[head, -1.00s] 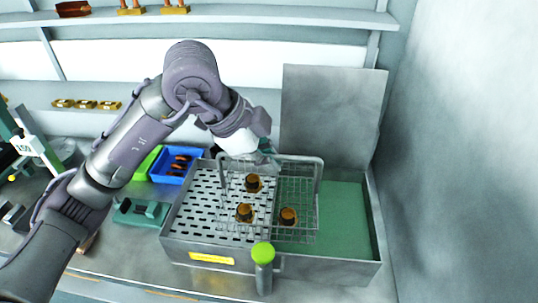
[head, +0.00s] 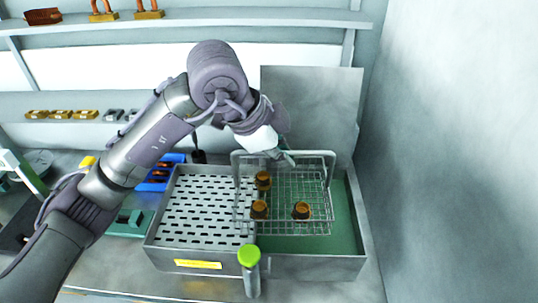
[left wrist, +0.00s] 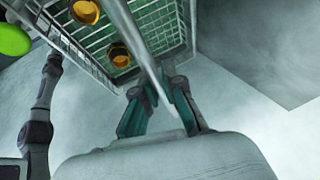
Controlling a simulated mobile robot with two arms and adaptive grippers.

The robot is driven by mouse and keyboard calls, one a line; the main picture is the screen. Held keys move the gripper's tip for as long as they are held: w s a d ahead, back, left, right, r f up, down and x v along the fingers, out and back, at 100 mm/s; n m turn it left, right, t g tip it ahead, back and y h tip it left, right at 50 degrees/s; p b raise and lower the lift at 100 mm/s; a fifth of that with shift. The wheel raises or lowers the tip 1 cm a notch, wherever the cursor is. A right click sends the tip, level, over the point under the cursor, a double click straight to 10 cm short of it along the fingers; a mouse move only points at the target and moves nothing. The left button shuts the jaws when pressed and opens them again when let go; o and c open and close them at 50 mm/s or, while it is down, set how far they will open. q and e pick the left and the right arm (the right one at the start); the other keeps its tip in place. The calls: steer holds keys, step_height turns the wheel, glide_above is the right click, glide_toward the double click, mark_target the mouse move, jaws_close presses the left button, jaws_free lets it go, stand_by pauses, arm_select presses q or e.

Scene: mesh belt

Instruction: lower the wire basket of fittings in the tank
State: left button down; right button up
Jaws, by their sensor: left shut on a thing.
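The wire basket (head: 318,228) holds brown fittings (head: 301,210). It hangs mostly over the green liquid of the tank (head: 345,228), and its left edge overlaps the slotted drain board (head: 200,205) in the picture. Its height above the liquid is hard to judge. My left gripper (head: 286,158) is shut on the basket's handle at the top. In the left wrist view the fingers (left wrist: 158,100) close around the handle bar (left wrist: 140,38), with the basket mesh (left wrist: 160,22) and two fittings (left wrist: 119,55) beyond. My right gripper does not show.
A green-topped knob (head: 249,255) stands at the tank's front wall. A raised grey panel (head: 312,115) stands behind the tank, and a wall (head: 450,150) rises to the right. A blue bin (head: 160,180) with parts lies left, under my arm. Shelves run behind.

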arm_select(q)
steer(key=w+d, duration=0.1)
steer(key=d, duration=0.5)
steer(key=shift+w+r, duration=0.15)
steer(key=shift+w, duration=0.1)
steer(key=shift+s+b, duration=0.1)
steer(key=shift+b, duration=0.35)
stand_by(0.6)
